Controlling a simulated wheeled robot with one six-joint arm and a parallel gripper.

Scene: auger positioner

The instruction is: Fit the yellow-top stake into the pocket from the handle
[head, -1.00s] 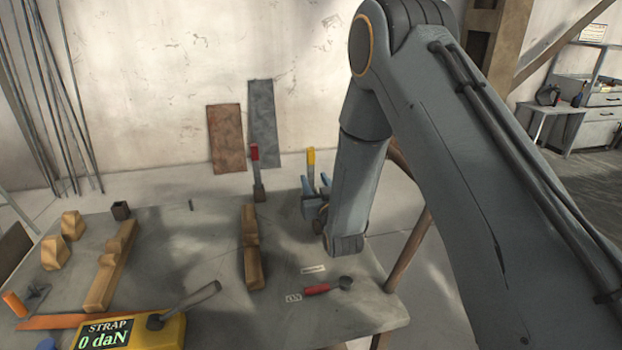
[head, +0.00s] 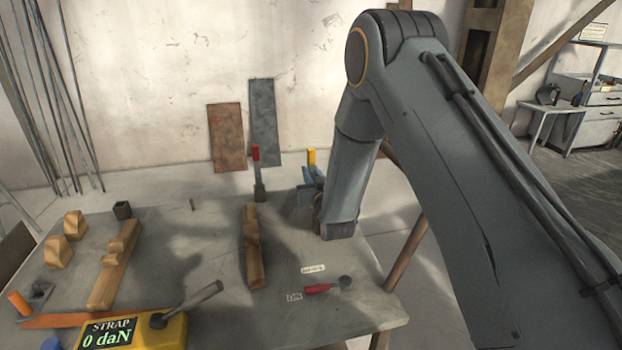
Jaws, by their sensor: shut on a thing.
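The yellow-top stake (head: 311,157) is upright near the back right edge of the table; only its yellow top shows clearly. My gripper (head: 312,184), with blue fingers, is shut on the stake below the yellow top. My wrist hides much of the grip and the stake's lower end, so I cannot tell whether it touches the table. A red-top stake (head: 256,165) stands upright in a dark base to the left.
A long wooden block (head: 252,260) lies mid-table, and another (head: 110,275) lies further left near two wooden wedges. A yellow strap gauge (head: 150,332) reads 0 daN at the front. A red-handled tool (head: 320,288) lies front right. The table (head: 200,260) has clear space between the blocks.

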